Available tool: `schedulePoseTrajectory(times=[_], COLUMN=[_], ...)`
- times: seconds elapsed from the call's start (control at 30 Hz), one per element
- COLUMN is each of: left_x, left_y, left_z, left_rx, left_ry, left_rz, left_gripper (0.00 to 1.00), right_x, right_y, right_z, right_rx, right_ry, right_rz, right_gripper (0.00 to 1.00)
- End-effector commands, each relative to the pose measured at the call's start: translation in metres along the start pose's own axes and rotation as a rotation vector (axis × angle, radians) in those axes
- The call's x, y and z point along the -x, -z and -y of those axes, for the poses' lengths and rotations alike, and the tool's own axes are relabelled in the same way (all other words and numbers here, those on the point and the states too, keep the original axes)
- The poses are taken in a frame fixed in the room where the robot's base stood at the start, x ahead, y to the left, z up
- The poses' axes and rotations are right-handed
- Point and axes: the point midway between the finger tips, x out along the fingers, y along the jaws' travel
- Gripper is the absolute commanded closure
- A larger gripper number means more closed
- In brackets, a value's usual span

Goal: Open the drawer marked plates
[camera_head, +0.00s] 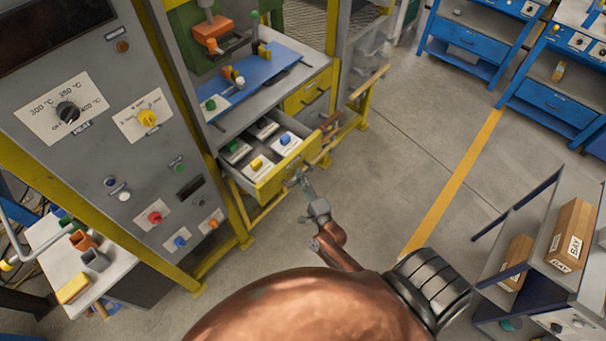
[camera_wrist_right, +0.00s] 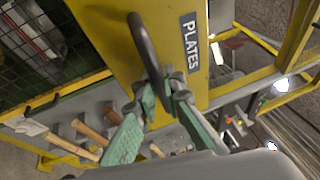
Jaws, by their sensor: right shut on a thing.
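The drawer marked plates (camera_head: 270,186) stands pulled out of the bench in the head view, with its inside visible from above. It holds several pale plates with coloured knobs. In the right wrist view its yellow front (camera_wrist_right: 112,45) bears the PLATES label (camera_wrist_right: 190,43) and a dark curved handle (camera_wrist_right: 143,42). My right gripper (camera_head: 298,180) is at the drawer front. In the wrist view its green fingers (camera_wrist_right: 163,90) are shut on the handle's lower part. My left gripper is not in view.
A second yellow drawer (camera_head: 306,92) is closed, above and to the right. A control panel (camera_head: 110,130) with knobs stands at the left. A shelf with cardboard boxes (camera_head: 572,232) is at the right. The floor (camera_head: 400,150) between is clear.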

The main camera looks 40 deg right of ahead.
Motion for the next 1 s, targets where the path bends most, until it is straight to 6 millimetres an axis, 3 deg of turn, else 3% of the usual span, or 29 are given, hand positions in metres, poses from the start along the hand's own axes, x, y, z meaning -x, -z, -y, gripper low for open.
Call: schedulePoseTrajectory(times=[0.23, 0.27, 0.5, 0.8, 1.0], left_x=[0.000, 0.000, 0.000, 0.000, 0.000], left_y=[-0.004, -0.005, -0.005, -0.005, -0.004], left_z=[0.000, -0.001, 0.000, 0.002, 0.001], left_rx=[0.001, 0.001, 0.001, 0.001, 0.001], left_ry=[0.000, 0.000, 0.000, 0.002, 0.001], left_rz=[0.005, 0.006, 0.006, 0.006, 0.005], left_gripper=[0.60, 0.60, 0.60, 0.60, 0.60], right_x=[0.001, 0.001, 0.001, 0.002, 0.027], right_y=[0.001, 0.001, 0.001, 0.001, 0.001], right_z=[-0.001, -0.001, 0.000, 0.000, -0.001], right_rx=[0.002, 0.002, 0.002, 0.002, 0.003], right_ry=[-0.002, -0.002, -0.001, -0.001, -0.004], right_rz=[-0.001, -0.002, -0.001, -0.001, -0.001], right_gripper=[1.00, 0.89, 0.73, 0.73, 0.73])
